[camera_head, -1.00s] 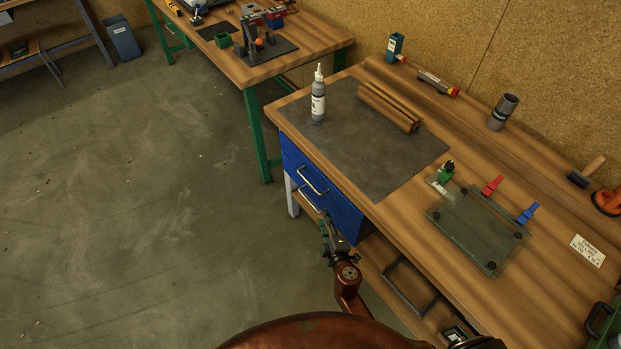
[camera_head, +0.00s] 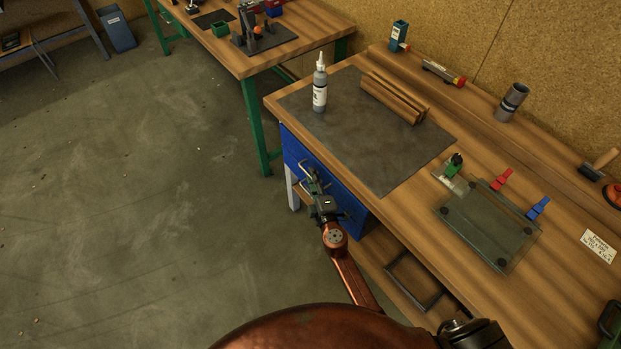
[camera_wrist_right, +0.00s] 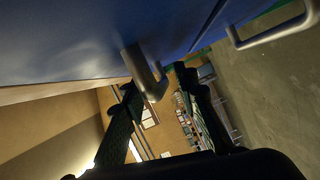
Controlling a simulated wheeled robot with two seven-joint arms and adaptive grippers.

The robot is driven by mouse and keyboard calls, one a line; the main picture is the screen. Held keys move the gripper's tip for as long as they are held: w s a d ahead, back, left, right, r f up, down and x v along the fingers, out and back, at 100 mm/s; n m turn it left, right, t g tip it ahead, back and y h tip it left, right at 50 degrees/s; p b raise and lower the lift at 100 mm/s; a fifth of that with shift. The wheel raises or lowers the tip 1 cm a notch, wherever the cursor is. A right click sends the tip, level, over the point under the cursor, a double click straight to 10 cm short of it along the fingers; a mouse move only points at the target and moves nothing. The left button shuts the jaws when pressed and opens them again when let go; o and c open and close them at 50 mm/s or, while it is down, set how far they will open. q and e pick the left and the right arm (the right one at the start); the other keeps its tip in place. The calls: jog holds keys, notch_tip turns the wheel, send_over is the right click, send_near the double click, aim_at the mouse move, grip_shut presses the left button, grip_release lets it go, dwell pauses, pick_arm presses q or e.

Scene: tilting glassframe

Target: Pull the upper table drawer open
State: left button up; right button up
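The blue drawer unit (camera_head: 292,150) hangs under the near end of the workbench, its drawers looking shut. My right gripper (camera_head: 313,180) is at its front, by the upper drawer handle (camera_head: 303,167). In the right wrist view the grey upper handle (camera_wrist_right: 150,80) stands between the tips of my open right gripper (camera_wrist_right: 158,82), close to the left finger; I cannot tell whether they touch. The lower drawer handle (camera_wrist_right: 272,34) shows at the upper right of that view, clear of the fingers. My gripper hides part of the drawer fronts in the head view. My left gripper is not in view.
The workbench (camera_head: 420,215) carries a bottle (camera_head: 320,85) on a dark mat (camera_head: 385,165), wooden strips (camera_head: 393,98) and a glass plate (camera_head: 485,228) with clamps. A lower shelf (camera_head: 385,262) lies beside the drawers. The floor (camera_head: 130,220) in front is clear.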

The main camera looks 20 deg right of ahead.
jog(key=shift+c, duration=0.4)
grip_shut()
